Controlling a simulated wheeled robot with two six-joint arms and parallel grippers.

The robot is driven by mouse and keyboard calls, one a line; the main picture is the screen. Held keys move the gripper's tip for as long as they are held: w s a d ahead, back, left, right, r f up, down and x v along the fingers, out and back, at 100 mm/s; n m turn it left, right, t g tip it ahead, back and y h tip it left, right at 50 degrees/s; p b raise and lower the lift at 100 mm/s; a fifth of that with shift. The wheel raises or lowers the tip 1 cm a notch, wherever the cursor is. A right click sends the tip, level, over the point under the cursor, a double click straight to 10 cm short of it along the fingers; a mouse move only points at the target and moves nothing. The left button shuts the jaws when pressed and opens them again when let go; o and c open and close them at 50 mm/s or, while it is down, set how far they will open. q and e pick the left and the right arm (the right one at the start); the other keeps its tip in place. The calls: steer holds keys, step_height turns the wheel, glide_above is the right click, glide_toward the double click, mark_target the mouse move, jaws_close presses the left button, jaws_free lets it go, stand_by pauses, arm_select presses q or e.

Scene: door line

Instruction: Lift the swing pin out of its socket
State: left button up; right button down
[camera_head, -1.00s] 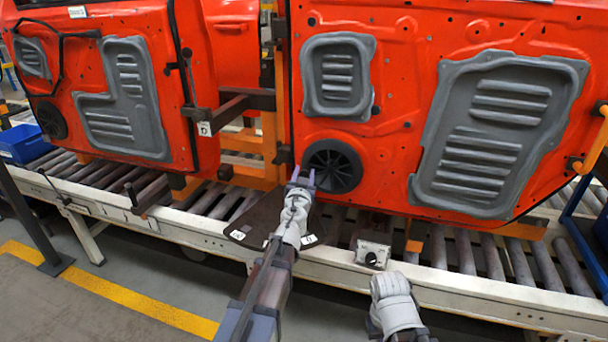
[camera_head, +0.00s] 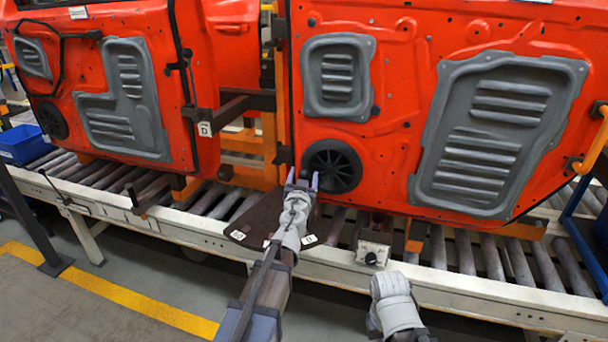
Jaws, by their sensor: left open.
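My left gripper (camera_head: 302,182) is open, its two pale purple fingertips pointing up and away from me. It is in front of the lower left edge of the right orange door (camera_head: 395,155), just left of the round black speaker (camera_head: 332,166). A small dark block (camera_head: 284,155) sits on the orange upright just above the left fingertip. I cannot tell whether it is the swing pin or its socket; no pin shows clearly. Nothing shows between the fingers. My right gripper's grey hand (camera_head: 393,302) is low at the front; its fingers are hidden.
A roller conveyor with a white rail (camera_head: 330,267) runs across. A dark plate (camera_head: 262,225) with white labels lies below my left gripper. A knob box (camera_head: 373,252) stands on the rail. A dark arm labelled D (camera_head: 205,129) juts out at the left door. A blue bin (camera_head: 22,143) is far left.

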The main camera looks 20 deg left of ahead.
arm_select(q)
steer(key=s+d, duration=0.1)
steer(key=s, duration=0.5)
steer(key=shift+s, duration=0.25)
steer(key=s+d+f+n+g+y+p, duration=0.25)
steer(key=s+d+f+g+p, duration=0.2)
steer(key=s+f+g, duration=0.65)
steer(key=s+d+f+m+g+h+p, duration=0.1)
steer(key=s+d+m+g+h, duration=0.1)
steer(key=s+d, duration=0.3)
steer(key=s+d+f+m+g+h+p, duration=0.1)
steer(key=s+d+m+g, duration=0.3)
steer(key=s, duration=0.8)
steer(key=d+f+g+h, duration=0.1)
steer(key=d, duration=0.1)
steer(key=shift+s+d+f+p, duration=0.2)
steer(key=shift+d+f+p, duration=0.1)
steer(key=shift+p, duration=0.1)
